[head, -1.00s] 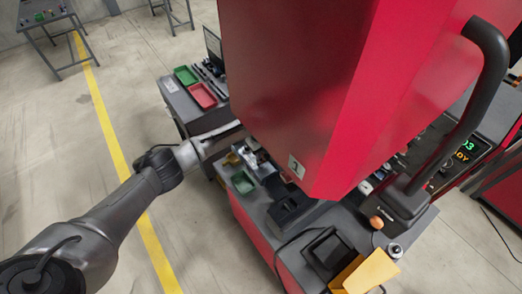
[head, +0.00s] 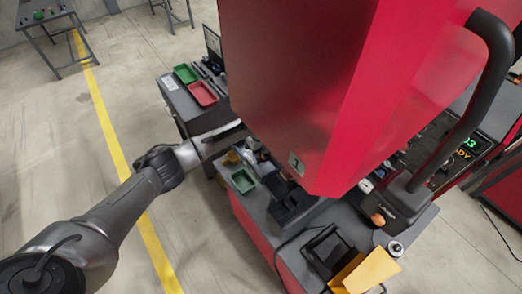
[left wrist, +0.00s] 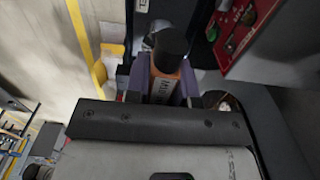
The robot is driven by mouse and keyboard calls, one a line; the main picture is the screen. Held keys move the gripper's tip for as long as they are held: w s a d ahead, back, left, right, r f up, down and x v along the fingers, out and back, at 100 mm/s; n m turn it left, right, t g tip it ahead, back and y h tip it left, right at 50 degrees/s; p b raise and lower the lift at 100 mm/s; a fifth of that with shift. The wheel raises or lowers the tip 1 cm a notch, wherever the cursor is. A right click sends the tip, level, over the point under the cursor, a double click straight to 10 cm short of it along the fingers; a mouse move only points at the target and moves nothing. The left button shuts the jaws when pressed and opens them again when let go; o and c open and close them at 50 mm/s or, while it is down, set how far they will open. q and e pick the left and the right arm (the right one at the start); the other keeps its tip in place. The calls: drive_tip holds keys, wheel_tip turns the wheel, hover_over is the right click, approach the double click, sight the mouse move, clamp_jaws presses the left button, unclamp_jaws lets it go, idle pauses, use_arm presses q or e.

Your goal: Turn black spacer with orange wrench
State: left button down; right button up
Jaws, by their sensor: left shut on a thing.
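In the left wrist view my left gripper (left wrist: 163,88) has its two purple-grey fingers closed on the orange wrench (left wrist: 164,88). Dark lettering shows on the wrench's orange body. A round black end (left wrist: 171,42) stands at the top of the orange part; I cannot tell whether it belongs to the wrench. In the head view my left arm reaches in from the left to the workbench, and the red housing hides most of the gripper. I cannot make out the black spacer for certain in either view. My right gripper is not in view.
The big red housing (head: 300,80) overhangs the workbench. A green tray (head: 243,181) lies on the bench below my left arm. Another green tray (head: 186,74) and a red tray (head: 202,93) lie on a side table. A yellow-orange bin (head: 366,272) is at the front.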

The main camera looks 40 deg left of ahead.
use_arm(q)
drive_tip(key=shift+m, duration=1.2)
drive_tip(key=shift+m, duration=1.1)
drive_tip(key=shift+m+b, duration=0.4)
drive_tip(key=shift+m, duration=0.8)
